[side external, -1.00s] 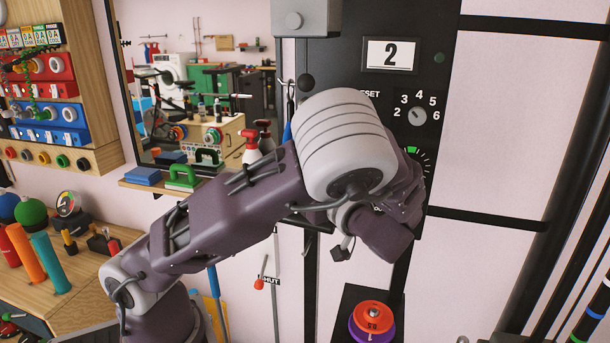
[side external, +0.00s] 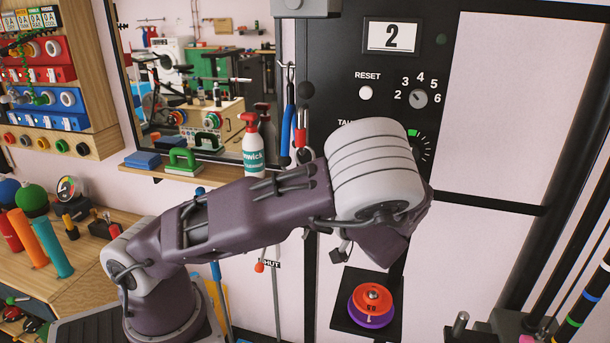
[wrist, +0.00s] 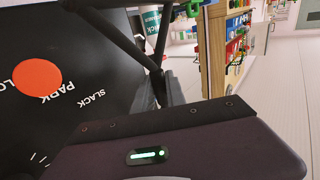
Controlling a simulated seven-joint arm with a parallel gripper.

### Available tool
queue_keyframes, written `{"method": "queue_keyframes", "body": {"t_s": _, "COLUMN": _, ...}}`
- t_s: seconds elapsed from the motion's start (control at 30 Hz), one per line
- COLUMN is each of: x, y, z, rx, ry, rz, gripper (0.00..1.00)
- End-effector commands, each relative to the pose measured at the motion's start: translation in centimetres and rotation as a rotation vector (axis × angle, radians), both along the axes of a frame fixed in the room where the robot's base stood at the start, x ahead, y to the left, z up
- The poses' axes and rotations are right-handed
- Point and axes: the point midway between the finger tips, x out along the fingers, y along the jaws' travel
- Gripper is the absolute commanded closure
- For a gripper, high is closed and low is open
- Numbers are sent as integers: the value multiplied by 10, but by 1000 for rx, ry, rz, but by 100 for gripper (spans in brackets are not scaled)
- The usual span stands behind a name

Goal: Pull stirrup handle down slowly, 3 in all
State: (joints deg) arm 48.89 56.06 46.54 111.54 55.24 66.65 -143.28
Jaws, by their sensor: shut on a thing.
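In the wrist view my gripper (wrist: 168,92) is shut on the black stirrup handle (wrist: 126,42); its dark bars meet in a V just by the fingers. In the side external view my forearm and wrist hide the fingers and the handle. The counter display (side external: 391,38) on the black panel reads 2. A white RESET button (side external: 366,93) and a selector knob marked 2 to 6 (side external: 418,98) show below it.
A red plate on a purple one (side external: 372,297) rests low at the panel's foot. An orange-red disc (wrist: 37,75) sits near the PARK and SLACK labels. A spray bottle (side external: 252,147) stands on the shelf behind my arm.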

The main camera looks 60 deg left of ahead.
Motion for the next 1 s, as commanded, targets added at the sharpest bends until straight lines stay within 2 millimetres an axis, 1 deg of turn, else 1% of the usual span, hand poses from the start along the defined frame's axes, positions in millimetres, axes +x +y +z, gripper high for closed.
{"method": "queue_keyframes", "body": {"t_s": 0.23, "x": 1, "y": -1, "z": -5, "rx": -4, "ry": 2, "rz": -2, "gripper": 100}}
{"method": "queue_keyframes", "body": {"t_s": 0.4, "x": 0, "y": 0, "z": -21, "rx": -3, "ry": 2, "rz": -1, "gripper": 100}}
{"method": "queue_keyframes", "body": {"t_s": 0.47, "x": 0, "y": 0, "z": -24, "rx": -4, "ry": 2, "rz": -2, "gripper": 100}}
{"method": "queue_keyframes", "body": {"t_s": 0.73, "x": 0, "y": 0, "z": -25, "rx": -5, "ry": 1, "rz": -2, "gripper": 100}}
{"method": "queue_keyframes", "body": {"t_s": 0.87, "x": 0, "y": 0, "z": -33, "rx": -3, "ry": 3, "rz": -2, "gripper": 100}}
{"method": "queue_keyframes", "body": {"t_s": 1.0, "x": 1, "y": -1, "z": -31, "rx": -4, "ry": 0, "rz": -2, "gripper": 100}}
